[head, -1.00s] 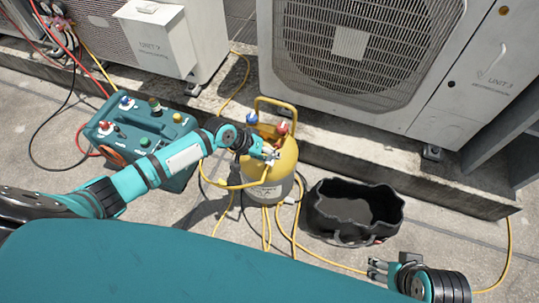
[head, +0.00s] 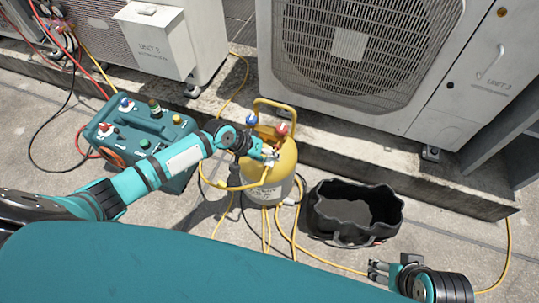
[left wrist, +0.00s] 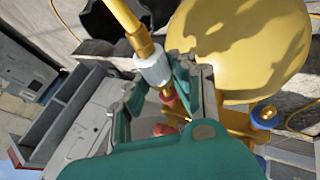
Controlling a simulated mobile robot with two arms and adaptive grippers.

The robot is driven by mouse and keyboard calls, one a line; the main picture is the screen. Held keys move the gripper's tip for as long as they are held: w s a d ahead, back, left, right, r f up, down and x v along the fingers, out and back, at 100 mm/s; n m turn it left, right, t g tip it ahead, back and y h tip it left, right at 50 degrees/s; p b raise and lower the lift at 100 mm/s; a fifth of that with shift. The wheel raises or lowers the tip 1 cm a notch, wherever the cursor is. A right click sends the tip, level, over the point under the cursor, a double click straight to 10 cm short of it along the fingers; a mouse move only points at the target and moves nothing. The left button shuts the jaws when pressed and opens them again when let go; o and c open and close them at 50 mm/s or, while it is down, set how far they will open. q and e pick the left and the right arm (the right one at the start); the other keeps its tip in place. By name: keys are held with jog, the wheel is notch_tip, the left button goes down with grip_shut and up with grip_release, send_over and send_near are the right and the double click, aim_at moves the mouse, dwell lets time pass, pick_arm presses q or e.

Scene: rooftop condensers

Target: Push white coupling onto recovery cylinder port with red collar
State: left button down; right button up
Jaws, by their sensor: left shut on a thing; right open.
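The yellow-topped recovery cylinder (head: 283,160) stands upright on the roof, with a red knob (head: 282,129) and a blue knob (head: 251,119) on top. My left gripper (head: 269,154) is over its top, shut on the white coupling (left wrist: 154,68) at the end of a yellow hose (left wrist: 127,18). In the left wrist view, the coupling sits between the fingers, its brass end in line with the port's red collar (left wrist: 171,102). I cannot tell whether coupling and port touch; the fingers hide part of the port. My right gripper (head: 376,271) is open and empty at lower right.
A black open tool bag (head: 352,212) stands right of the cylinder. A teal machine (head: 145,140) with hoses is at left. Condenser units (head: 365,65) stand on a concrete curb behind. Yellow hoses lie around the cylinder's base.

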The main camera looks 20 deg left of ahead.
pick_arm(q)
jog(key=shift+w+d+b, duration=0.1)
jog(key=shift+w+b, duration=0.2)
jog(key=shift+w, duration=0.5)
jog(key=shift+d+r+p, duration=0.1)
jog(key=shift+p, duration=0.25)
dwell(1.2)
jog(key=shift+w+d+r, duration=0.1)
jog(key=shift+w, duration=0.5)
dwell(0.6)
jog(key=c, duration=1)
grip_release()
jog(key=shift+c, duration=0.2)
jog(key=shift+s, duration=0.15)
